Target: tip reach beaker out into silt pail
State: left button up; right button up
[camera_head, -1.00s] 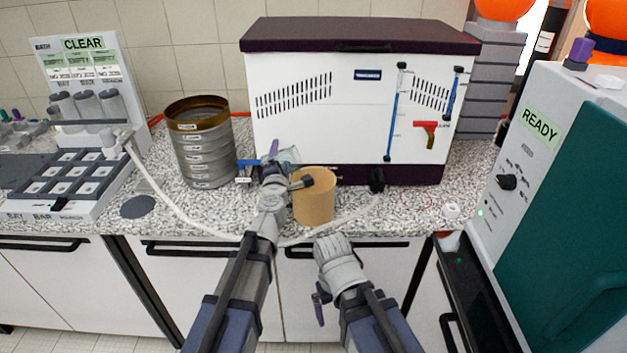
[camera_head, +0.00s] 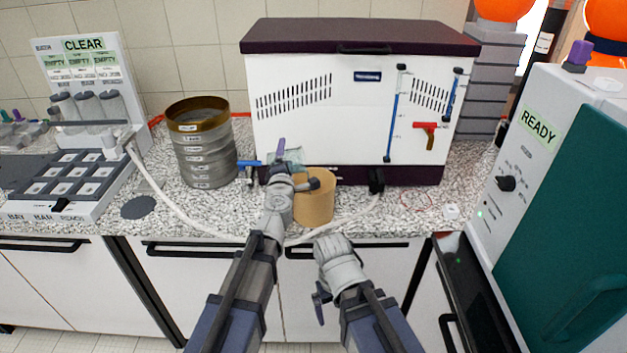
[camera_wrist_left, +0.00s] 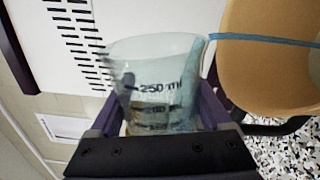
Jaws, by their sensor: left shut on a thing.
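The reach beaker (camera_wrist_left: 155,85) is clear glass with a 250 ml mark. It also shows small in the head view (camera_head: 294,157). My left gripper (camera_head: 287,160) is shut on it. The beaker is tipped far over toward its side, its mouth pointing right, just above and left of the pail. Its contents are hard to make out. The silt pail (camera_head: 318,207), a tan cylinder, stands on the counter in front of the white machine. It fills the right of the left wrist view (camera_wrist_left: 265,75). My right gripper (camera_head: 322,298) hangs low before the counter; its jaw gap is unclear.
A sieve stack (camera_head: 205,150) stands left of the pail. The white shaker cabinet (camera_head: 345,115) is close behind. A pale hose (camera_head: 180,212) crosses the counter front. A teal-doored unit (camera_head: 560,200) marked READY stands right; a tray rack (camera_head: 65,180) stands left.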

pick_arm(q)
jog(key=shift+d+r, duration=0.15)
jog(key=shift+d, duration=0.1)
jog(key=shift+d+r+m+p, duration=0.2)
jog(key=shift+r+m+p, duration=0.25)
jog(key=shift+m, duration=0.55)
dwell(0.4)
jog(key=shift+d+f+m+b, duration=0.3)
jog(key=shift+d+f+m, duration=0.1)
jog(key=shift+m, duration=0.6)
dwell(0.5)
